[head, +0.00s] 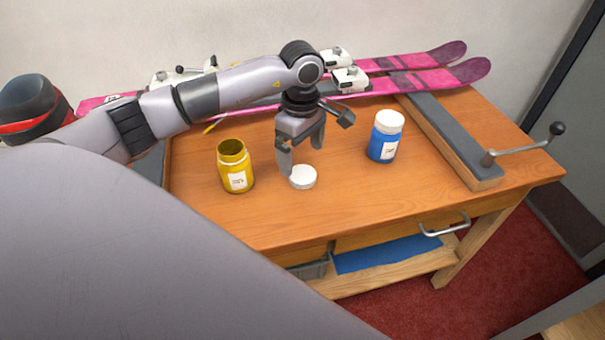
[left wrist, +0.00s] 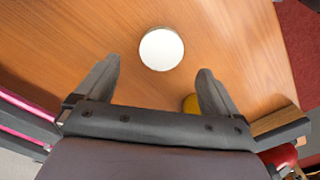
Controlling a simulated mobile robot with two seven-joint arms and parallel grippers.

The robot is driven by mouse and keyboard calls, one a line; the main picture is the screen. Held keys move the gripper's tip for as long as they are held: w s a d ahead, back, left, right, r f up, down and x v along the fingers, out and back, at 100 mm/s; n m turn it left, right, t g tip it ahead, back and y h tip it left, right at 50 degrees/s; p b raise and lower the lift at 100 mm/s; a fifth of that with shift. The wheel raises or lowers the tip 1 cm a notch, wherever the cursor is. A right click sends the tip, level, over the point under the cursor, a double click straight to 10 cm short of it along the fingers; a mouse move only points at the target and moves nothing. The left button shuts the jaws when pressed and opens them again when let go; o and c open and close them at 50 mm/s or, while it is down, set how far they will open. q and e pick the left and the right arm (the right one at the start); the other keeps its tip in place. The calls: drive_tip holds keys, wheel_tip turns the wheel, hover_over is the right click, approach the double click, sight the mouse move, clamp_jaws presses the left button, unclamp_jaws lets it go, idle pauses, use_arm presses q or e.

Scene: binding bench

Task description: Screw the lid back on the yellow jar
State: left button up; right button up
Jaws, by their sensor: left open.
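The yellow jar (head: 235,167) stands upright and open-topped on the wooden bench, with a white label on its front. A small part of it shows in the left wrist view (left wrist: 190,104), beside one finger. The white lid (head: 302,177) lies flat on the bench to the right of the jar; it also shows in the left wrist view (left wrist: 161,49), ahead of the fingertips. My left gripper (head: 302,160) is open and empty, pointing down just above and behind the lid. In the left wrist view the open fingers (left wrist: 158,78) are apart from the lid. My right gripper is not in view.
A blue jar (head: 385,138) with a white lid stands to the right. Pink skis (head: 420,75) lie along the back of the bench (head: 330,220). A vise bar with a crank handle (head: 530,147) borders the right side. The bench front is clear.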

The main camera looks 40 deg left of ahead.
sight(301, 173)
use_arm(q)
drive_tip(key=shift+a+f+p, duration=0.1)
drive_tip(key=shift+f+p, duration=0.4)
drive_tip(key=shift+f, duration=2.1)
drive_tip(key=c, duration=1.1)
